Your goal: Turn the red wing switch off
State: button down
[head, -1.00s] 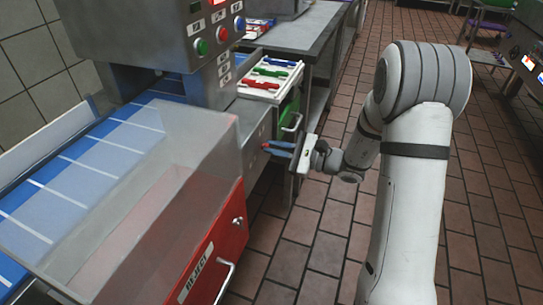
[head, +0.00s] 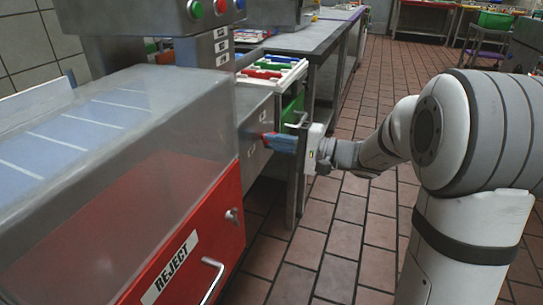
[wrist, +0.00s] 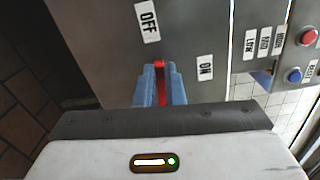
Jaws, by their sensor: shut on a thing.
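The red wing switch (wrist: 160,68) is on a grey panel and shows as a narrow red strip in the wrist view. My gripper (wrist: 160,82) has its blue fingers on either side of it, shut on it. The OFF label (wrist: 148,20) lies above and slightly left of the switch, and the ON label (wrist: 205,70) lies to its right. In the head view my gripper (head: 268,140) reaches left to the side panel of the grey machine, with a bit of red at its fingertips. The fingers hide much of the switch, so I cannot tell its exact setting.
A red REJECT bin (head: 190,240) with a handle stands in front of the panel, under a clear cover (head: 120,125). A tray (head: 292,72) with coloured items lies behind my gripper. Tiled floor (head: 335,240) is free to the right.

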jog(key=shift+w+d+f+n+b, duration=0.1)
jog(key=shift+w+d+n+b, duration=0.2)
jog(key=shift+n+b, duration=0.4)
jog(key=shift+b, duration=0.3)
jog(key=c, duration=1.7)
grip_release()
jog(key=shift+c, duration=0.2)
jog(key=shift+o, duration=0.8)
jog(key=shift+w, duration=0.1)
jog(key=shift+o, duration=0.3)
jog(key=shift+a, duration=0.1)
jog(key=p+v, duration=0.2)
jog(key=v, duration=0.6)
